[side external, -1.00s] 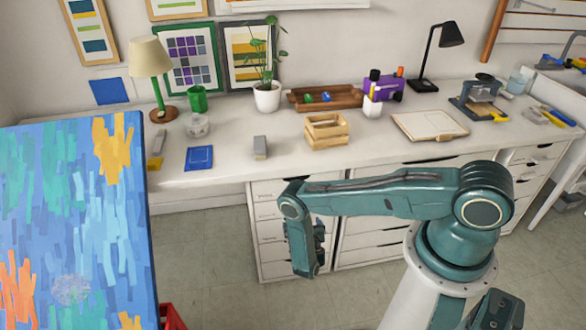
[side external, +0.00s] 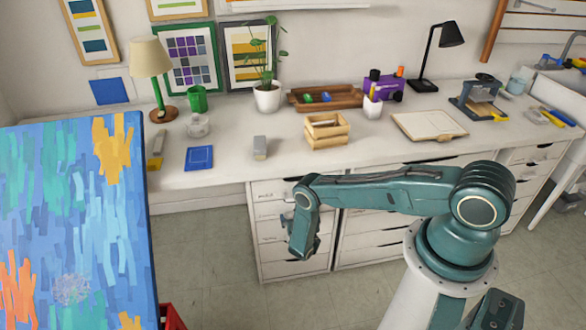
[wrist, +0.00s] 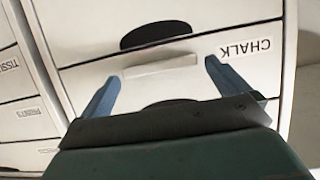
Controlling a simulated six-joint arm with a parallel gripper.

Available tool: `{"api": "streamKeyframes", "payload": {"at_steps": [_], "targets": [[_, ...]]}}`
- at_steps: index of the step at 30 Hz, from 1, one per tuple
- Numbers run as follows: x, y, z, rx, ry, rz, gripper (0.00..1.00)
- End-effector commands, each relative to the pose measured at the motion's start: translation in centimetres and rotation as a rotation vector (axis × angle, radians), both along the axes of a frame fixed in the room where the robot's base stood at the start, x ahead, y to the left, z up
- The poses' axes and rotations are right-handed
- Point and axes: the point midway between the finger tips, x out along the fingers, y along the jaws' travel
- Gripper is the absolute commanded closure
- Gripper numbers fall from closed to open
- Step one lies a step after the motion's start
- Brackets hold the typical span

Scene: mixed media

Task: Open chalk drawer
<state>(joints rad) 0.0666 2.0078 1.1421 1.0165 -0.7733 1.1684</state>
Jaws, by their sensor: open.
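The chalk drawer (wrist: 190,83) shows its white front in the wrist view, with an upside-down CHALK label (wrist: 246,49) at the right. A pale raised bar (wrist: 160,69) lies across that front, between the fingertips in the picture. My gripper (wrist: 162,72) is open, with its blue fingers on either side of the bar. I cannot tell whether they touch the front. In the side view my gripper (side external: 288,221) is in front of the left drawer cabinet (side external: 268,267), and my wrist hides part of it. The chalk drawer looks shut.
Neighbouring drawers with labels, such as a TISSUE label (wrist: 12,64), stand at the left of the wrist view. The white desk (side external: 225,173) overhangs the drawers. A wooden crate (side external: 327,131) stands on it. A painted canvas (side external: 75,220) stands at the left. The floor before the drawers is clear.

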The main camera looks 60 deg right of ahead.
Motion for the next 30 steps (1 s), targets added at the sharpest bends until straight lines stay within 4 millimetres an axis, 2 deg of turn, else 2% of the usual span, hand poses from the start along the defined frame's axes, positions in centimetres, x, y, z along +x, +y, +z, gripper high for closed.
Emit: {"api": "streamKeyframes", "payload": {"at_steps": [3,12,20,30], "targets": [[0.0,0.0,0.0,0.000,0.000,0.000,0.02],[0.0,0.0,0.0,0.000,0.000,0.000,0.59],[-0.7,0.9,-0.1,0.002,0.005,0.002,0.59],[-4.2,4.4,-0.3,0.004,0.009,0.005,0.59]]}}
